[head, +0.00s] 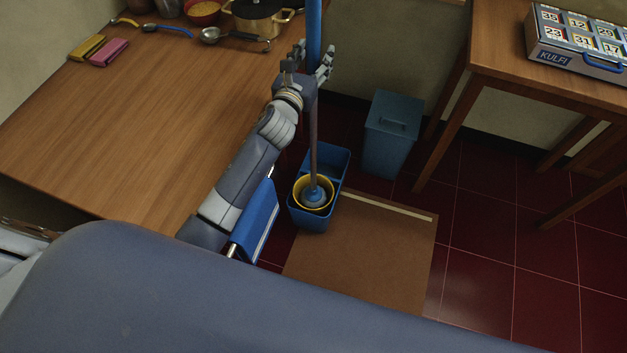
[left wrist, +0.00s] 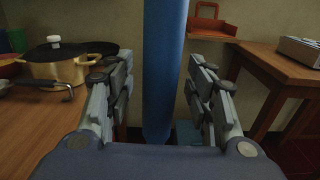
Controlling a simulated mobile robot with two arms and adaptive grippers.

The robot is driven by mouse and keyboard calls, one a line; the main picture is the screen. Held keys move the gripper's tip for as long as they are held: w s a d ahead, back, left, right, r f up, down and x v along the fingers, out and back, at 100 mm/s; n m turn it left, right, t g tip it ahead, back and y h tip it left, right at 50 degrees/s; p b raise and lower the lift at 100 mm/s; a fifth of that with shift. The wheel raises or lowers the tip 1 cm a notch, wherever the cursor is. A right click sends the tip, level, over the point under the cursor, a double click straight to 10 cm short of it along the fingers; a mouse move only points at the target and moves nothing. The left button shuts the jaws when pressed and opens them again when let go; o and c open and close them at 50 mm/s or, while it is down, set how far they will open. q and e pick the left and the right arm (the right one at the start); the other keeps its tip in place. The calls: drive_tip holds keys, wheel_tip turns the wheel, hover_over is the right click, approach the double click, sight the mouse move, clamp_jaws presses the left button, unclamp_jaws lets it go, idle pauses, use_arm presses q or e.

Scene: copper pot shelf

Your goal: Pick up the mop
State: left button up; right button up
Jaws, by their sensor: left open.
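The mop (head: 313,140) stands upright in a blue bucket (head: 319,222) with a yellow wringer ring, on the floor beside the table. Its handle has a blue upper part and a grey lower part, and its top is out of the frame. My left gripper (head: 311,62) is open at the blue part of the handle. In the left wrist view the blue handle (left wrist: 164,70) stands between the two open fingers, with a gap visible on each side. My right gripper is not in view.
A wooden table (head: 130,125) on the left holds a pot (head: 258,20), ladles and sponges (head: 100,50). A blue-grey bin (head: 390,135) stands behind the bucket. A second table (head: 500,60) on the right holds a Kulfi box (head: 575,50). A brown mat (head: 365,250) lies in front.

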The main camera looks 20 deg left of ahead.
sight(310, 2)
use_arm(q)
drive_tip(key=shift+s, duration=0.1)
drive_tip(key=shift+c, duration=0.6)
clamp_jaws()
wheel_tip(310, 2, up, 10)
drive_tip(key=shift+r+p, duration=0.15)
drive_tip(key=shift+p, duration=0.95)
drive_tip(key=shift+r+p, duration=0.55)
drive_tip(key=shift+r, duration=0.1)
wheel_tip(310, 2, up, 3)
drive_tip(key=p, duration=0.3)
drive_tip(key=shift+p, duration=0.3)
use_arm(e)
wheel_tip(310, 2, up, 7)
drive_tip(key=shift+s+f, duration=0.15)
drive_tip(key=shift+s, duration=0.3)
use_arm(q)
drive_tip(key=shift+f, duration=0.1)
